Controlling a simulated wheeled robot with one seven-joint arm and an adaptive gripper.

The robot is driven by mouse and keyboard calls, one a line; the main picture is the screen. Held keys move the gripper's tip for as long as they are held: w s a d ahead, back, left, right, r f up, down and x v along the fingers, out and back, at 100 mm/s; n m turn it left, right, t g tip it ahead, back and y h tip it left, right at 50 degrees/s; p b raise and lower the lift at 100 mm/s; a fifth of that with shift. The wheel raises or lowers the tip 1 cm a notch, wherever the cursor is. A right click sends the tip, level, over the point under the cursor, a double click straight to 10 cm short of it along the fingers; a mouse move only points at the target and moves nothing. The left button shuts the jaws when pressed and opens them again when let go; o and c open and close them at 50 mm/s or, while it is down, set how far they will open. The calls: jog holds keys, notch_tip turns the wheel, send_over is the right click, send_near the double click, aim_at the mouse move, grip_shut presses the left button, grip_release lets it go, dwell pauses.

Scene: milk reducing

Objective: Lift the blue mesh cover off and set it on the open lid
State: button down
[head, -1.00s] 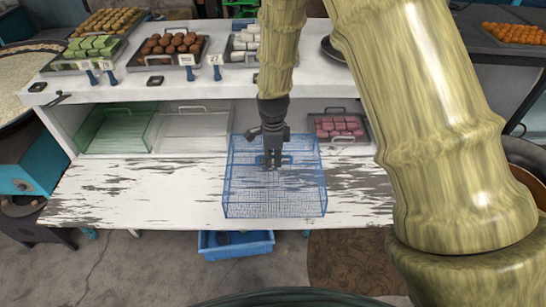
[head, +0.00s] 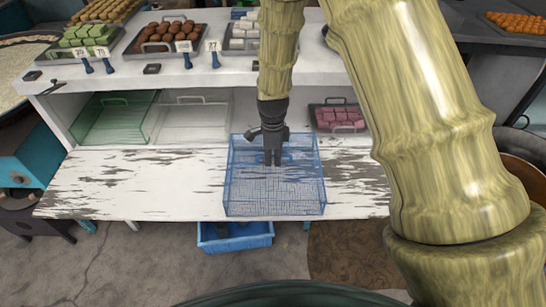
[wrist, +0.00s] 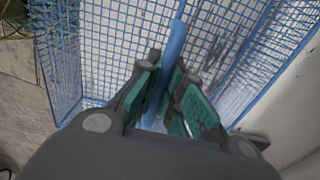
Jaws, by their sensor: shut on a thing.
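The blue mesh cover (head: 275,190) is a box of blue wire at the middle of the worn white counter in the head view. In the wrist view its mesh (wrist: 120,40) fills the upper part of the picture. My gripper (head: 272,160) is at the cover's top, toward its back side. In the wrist view my gripper (wrist: 163,95) is shut on the cover's thick blue handle (wrist: 174,45), which runs between the green pads. I cannot tell whether the cover touches the counter. No open lid can be made out with certainty.
A green mesh cover (head: 115,117) and a clear cover (head: 193,122) stand under the shelf at left. A tray of pink pieces (head: 338,117) is at right. Sweet trays (head: 165,40) line the shelf above. The counter's left part (head: 130,185) is free.

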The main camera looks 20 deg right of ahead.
jog(key=shift+f, duration=0.2)
dwell(0.3)
jog(key=c, duration=1.5)
grip_release()
notch_tip(320, 180, up, 12)
jog(key=shift+d, duration=0.1)
